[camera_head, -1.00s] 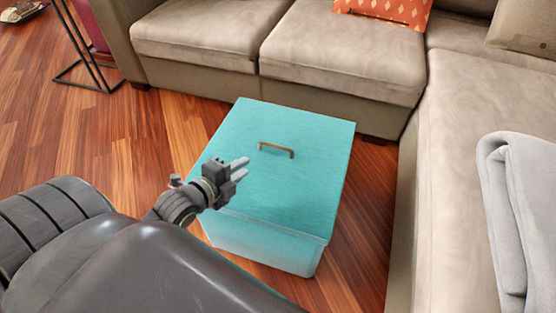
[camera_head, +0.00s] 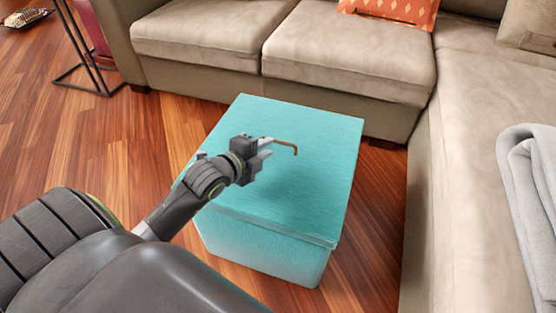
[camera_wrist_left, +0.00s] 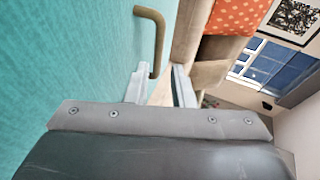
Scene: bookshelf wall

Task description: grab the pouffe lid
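The teal pouffe (camera_head: 262,248) stands on the wood floor in front of the sofa. Its flat teal lid (camera_head: 310,185) is on top and carries a small brown handle (camera_head: 285,146). My left gripper (camera_head: 268,148) is just above the lid, with its fingertips close to the left end of the handle. In the left wrist view the handle (camera_wrist_left: 158,35) is ahead of the fingers, and the fingers (camera_wrist_left: 160,85) are spread with a gap between them. I cannot tell whether a finger touches the handle. My right gripper is not in view.
A beige corner sofa (camera_head: 345,60) borders the pouffe at the back and right, with an orange cushion (camera_head: 392,10) on it. A grey blanket (camera_head: 535,190) lies at the right. A black metal stand (camera_head: 85,60) is at the back left. Wood floor (camera_head: 110,140) is clear at the left.

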